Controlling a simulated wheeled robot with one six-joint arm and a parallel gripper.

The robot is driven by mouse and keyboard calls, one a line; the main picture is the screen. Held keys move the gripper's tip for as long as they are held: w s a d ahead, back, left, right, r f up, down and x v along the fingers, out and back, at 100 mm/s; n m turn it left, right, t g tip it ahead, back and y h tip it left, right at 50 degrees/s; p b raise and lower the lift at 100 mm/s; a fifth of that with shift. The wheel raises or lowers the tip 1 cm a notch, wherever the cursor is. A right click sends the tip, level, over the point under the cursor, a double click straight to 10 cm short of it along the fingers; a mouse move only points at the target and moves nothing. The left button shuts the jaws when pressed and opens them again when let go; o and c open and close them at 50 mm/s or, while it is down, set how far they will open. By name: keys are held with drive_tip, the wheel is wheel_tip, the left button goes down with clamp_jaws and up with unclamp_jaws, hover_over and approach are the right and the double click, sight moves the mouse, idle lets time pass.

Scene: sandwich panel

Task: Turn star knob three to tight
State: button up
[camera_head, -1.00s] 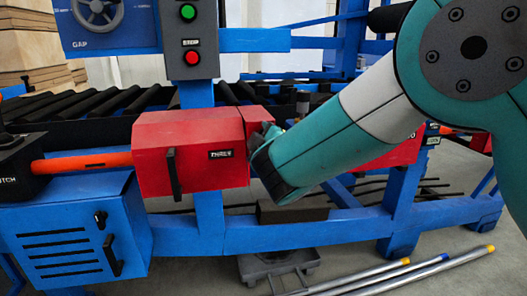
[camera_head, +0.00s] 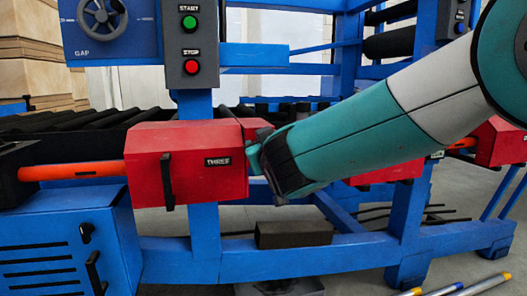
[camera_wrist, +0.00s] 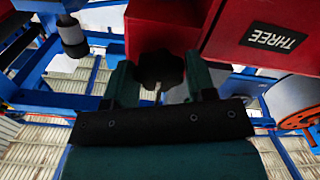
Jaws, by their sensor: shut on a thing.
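A red box labelled THREE (camera_head: 200,165) sits on the blue frame in the head view. Its label also shows upside down in the wrist view (camera_wrist: 272,38). A black star knob (camera_wrist: 158,68) is at the end of the red housing in the wrist view. My gripper (camera_wrist: 160,82) has one finger on each side of the knob and is shut on it. In the head view my gripper (camera_head: 262,152) is against the right end of the red box and mostly hides the knob. I cannot read how tight the knob is.
A control post with green START and red STOP buttons (camera_head: 190,45) stands above the box. A handwheel (camera_head: 101,17) is at upper left. An orange bar (camera_head: 70,171) enters the box from the left. A dark block (camera_head: 294,234) lies below my gripper. Another red box (camera_head: 500,143) is at right.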

drive_tip(key=shift+f, duration=0.15)
idle(0.3)
drive_tip(key=o, duration=0.9)
drive_tip(key=b+v, duration=0.1)
drive_tip(key=v, duration=1.6)
drive_tip(key=shift+s+d, duration=0.1)
drive_tip(key=shift+s, duration=0.1)
